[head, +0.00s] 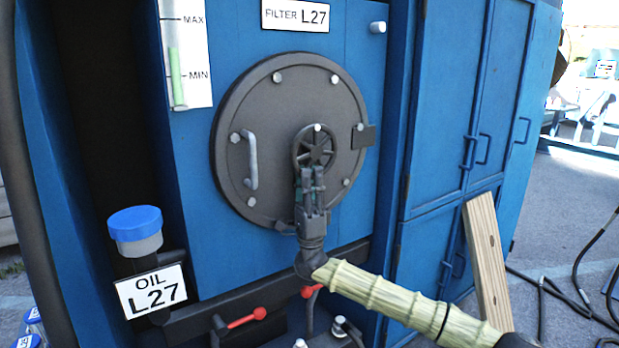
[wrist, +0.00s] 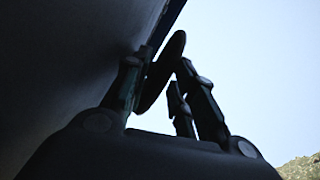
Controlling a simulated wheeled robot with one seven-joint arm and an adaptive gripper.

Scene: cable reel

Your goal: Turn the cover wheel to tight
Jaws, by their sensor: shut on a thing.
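The cover wheel (head: 314,143) is a dark spoked handwheel with a small pale knob at its top. It sits at the middle of the round grey cover (head: 285,102) on the blue cabinet. My gripper (head: 309,175) reaches up from below and is shut on the lower rim of the wheel. In the wrist view the dark wheel rim (wrist: 163,72) shows edge-on between the fingers of my gripper (wrist: 160,72). The fingers hide the bottom of the wheel in the head view. I see no tight mark on the wheel.
The cover has a pale handle (head: 251,160) at left and a hinge (head: 363,136) at right. A blue-capped oil filler (head: 136,228) stands lower left. Red levers (head: 247,318) are below. A wooden plank (head: 487,262) leans at right, with black cables on the ground.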

